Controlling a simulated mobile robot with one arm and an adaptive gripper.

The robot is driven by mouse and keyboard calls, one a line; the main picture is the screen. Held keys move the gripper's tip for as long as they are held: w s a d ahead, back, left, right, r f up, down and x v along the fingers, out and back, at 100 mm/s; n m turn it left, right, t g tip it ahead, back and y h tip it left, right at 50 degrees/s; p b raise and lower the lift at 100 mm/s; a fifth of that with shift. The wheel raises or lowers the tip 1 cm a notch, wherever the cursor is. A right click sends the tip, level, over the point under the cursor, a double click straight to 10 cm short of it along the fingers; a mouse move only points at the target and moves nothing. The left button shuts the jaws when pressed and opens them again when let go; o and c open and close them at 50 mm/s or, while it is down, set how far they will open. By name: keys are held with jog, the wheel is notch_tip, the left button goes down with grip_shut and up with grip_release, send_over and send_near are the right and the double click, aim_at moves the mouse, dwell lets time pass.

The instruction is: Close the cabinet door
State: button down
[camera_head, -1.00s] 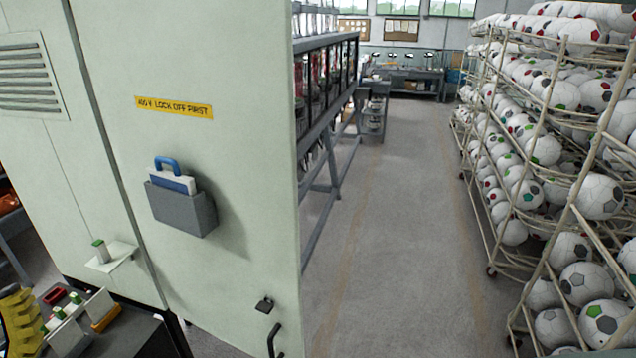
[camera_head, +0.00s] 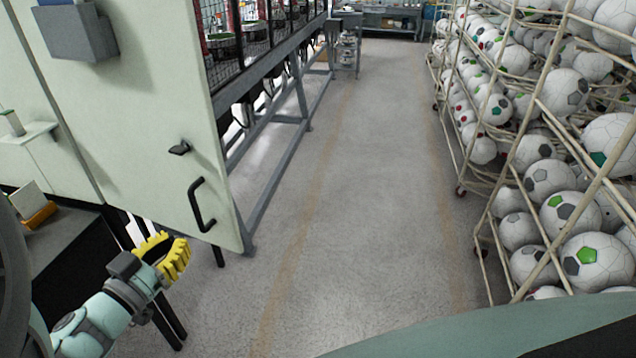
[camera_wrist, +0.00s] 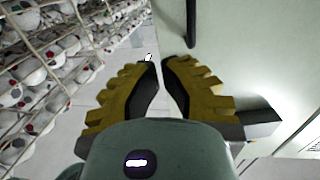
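The cabinet door (camera_head: 140,120) is a large pale green panel on the left, with its free right edge standing beside the aisle. It carries a black bar handle (camera_head: 198,207) low near that edge and a dark latch (camera_head: 180,149) above it. My gripper (camera_head: 170,250), with yellow ribbed fingers, is below and left of the handle, near the door's lower edge. In the wrist view the door (camera_wrist: 240,45) fills the upper right, with the handle (camera_wrist: 191,25) ahead of the fingers. The fingertips (camera_wrist: 160,66) are a little apart, with nothing between them.
Racks full of footballs (camera_head: 545,180) line the right side. A grey machine frame with mesh (camera_head: 265,110) stands behind the door. A grey document pocket (camera_head: 78,32) and a small shelf (camera_head: 28,135) stick out from the cabinet. The concrete aisle (camera_head: 350,190) is clear.

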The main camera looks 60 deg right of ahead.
aim_at(224, 193)
jog(key=p+x, duration=0.2)
jog(key=x, duration=0.4)
jog(key=p+x, duration=0.2)
jog(key=x, duration=0.4)
jog(key=shift+r, duration=0.2)
jog(key=shift+d+f, duration=0.1)
jog(key=shift+d, duration=0.65)
